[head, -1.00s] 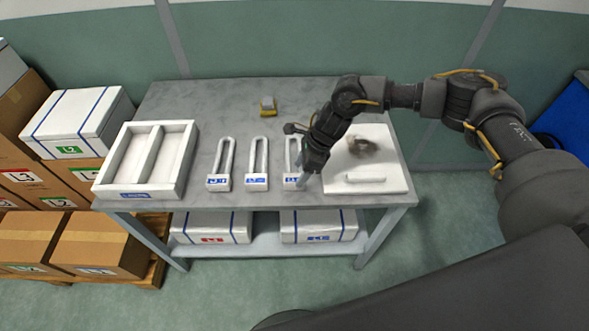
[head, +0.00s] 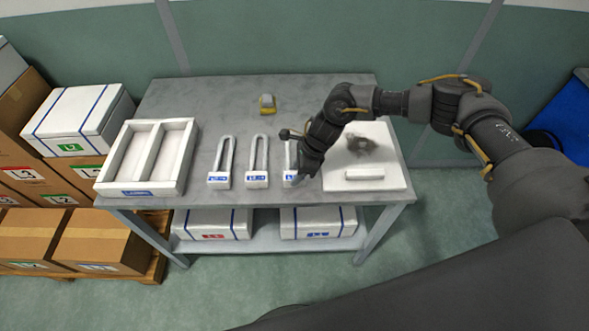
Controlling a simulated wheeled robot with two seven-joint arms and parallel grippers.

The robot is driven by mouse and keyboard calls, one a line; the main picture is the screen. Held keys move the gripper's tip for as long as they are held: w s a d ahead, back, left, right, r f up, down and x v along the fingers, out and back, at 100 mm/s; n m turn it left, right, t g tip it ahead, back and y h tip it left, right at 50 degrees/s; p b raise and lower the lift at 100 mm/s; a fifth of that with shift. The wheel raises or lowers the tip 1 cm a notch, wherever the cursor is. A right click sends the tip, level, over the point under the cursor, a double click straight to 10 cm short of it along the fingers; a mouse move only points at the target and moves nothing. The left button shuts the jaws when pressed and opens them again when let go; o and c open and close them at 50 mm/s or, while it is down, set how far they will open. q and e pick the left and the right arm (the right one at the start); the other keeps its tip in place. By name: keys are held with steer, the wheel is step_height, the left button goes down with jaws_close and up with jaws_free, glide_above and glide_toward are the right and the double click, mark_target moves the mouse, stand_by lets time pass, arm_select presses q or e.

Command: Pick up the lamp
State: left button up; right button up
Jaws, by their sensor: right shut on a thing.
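My right gripper (head: 301,182) points down at the front of the table, over the front end of the third slotted white holder (head: 290,160). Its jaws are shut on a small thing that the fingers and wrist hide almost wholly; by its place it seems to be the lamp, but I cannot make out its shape. My left gripper is not in view.
Two more slotted holders (head: 221,160) (head: 257,160) stand to the left, beside a white two-compartment tray (head: 187,165). A white bar (head: 364,174) lies on the board.

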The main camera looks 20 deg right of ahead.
steer(key=shift+r+b, duration=0.55)
steer(key=shift+r, duration=0.05)
steer(key=s+a+r+b, duration=0.2)
steer(key=s+r+b, duration=0.2)
steer(key=s+r, duration=0.9)
steer(key=w+d+n+g+h, duration=0.1)
steer(key=w+d+n+g, duration=0.2)
steer(key=d+n, duration=0.6)
steer(key=shift+w+d+r+n+g+h, duration=0.15)
steer(key=shift+w+d+n+g+h, duration=0.2)
steer(key=shift+w+n, duration=0.45)
